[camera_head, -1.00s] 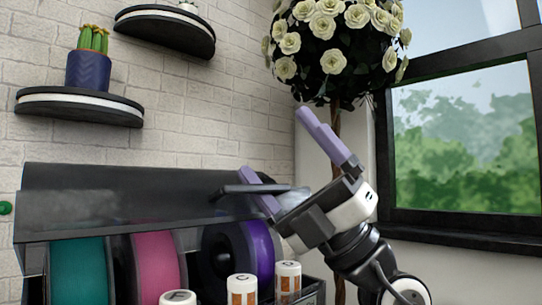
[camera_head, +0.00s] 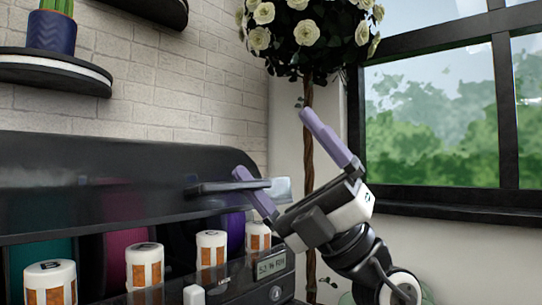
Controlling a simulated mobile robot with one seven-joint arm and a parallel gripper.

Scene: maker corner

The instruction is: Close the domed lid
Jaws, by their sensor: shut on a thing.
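The domed lid (camera_head: 85,180) is a dark, smoky, see-through cover on a long box at the lower left. It is tilted, and its front edge is raised above the box's front. A dark bar handle (camera_head: 215,187) sticks out from the lid towards my gripper. My gripper (camera_head: 271,141), with two purple fingers, is at the lid's right end. One finger crosses the handle and the other stands up to the right. The fingers are spread but shut on the handle; the exact contact is hard to see.
Teal, pink and purple spools (camera_head: 125,255) sit inside the box. Several white-and-orange lettered cylinders (camera_head: 145,268) stand along its front, beside a small display (camera_head: 271,267). A flowering tree (camera_head: 309,205) and window (camera_head: 435,120) are behind my arm. Shelves (camera_head: 55,72) hang at upper left.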

